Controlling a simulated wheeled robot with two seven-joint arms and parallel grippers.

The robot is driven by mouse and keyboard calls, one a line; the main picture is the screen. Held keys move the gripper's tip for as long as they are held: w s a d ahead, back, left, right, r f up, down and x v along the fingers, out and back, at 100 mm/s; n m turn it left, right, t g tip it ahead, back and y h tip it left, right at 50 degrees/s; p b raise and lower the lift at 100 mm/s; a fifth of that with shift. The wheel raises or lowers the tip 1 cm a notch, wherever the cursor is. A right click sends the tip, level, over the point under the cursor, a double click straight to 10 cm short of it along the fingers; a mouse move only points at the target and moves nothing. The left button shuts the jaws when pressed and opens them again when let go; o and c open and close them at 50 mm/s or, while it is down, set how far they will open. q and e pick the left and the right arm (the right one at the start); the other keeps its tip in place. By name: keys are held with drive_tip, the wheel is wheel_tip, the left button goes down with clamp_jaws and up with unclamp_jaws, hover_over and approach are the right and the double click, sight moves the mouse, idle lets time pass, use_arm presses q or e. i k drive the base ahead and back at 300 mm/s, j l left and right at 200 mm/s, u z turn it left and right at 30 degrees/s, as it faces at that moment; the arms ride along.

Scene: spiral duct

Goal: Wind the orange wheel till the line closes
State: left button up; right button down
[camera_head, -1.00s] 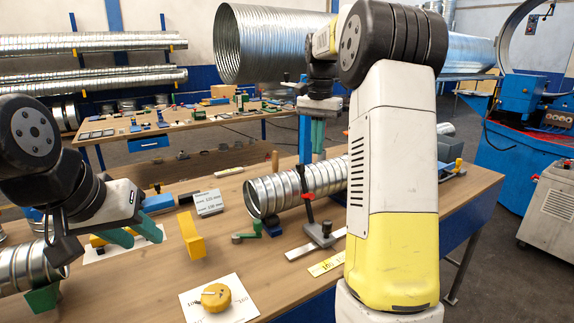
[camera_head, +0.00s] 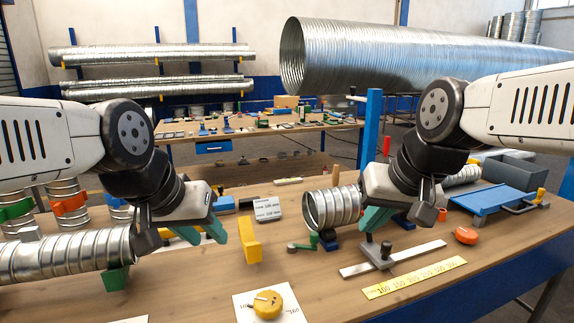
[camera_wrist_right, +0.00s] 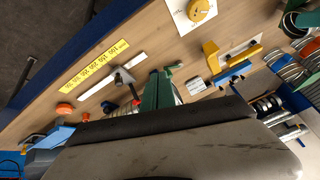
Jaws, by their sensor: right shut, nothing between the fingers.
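An orange round wheel-like piece (camera_head: 466,235) lies on the bench at the right; it also shows in the right wrist view (camera_wrist_right: 64,109). A yellow-orange dial knob (camera_head: 267,303) with a dark mark sits on a white printed card (camera_head: 246,299) at the front; it also shows in the wrist view (camera_wrist_right: 199,10). My left gripper (camera_head: 203,232) is open and empty, with green fingers, left of a yellow bracket. My right gripper (camera_head: 386,217) is shut and empty beside the ribbed duct (camera_head: 335,207), left of the orange piece. Its fingers hide part of the bench and clamp.
A yellow bracket (camera_head: 250,240), a green crank (camera_head: 301,247), a metal strip (camera_head: 405,258) and a yellow ruler (camera_head: 415,278) stand or lie mid-bench. A blue tray (camera_head: 492,198) is at the right. Large ducts lie behind.

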sight(465, 236)
drive_tip(key=z, duration=1.45)
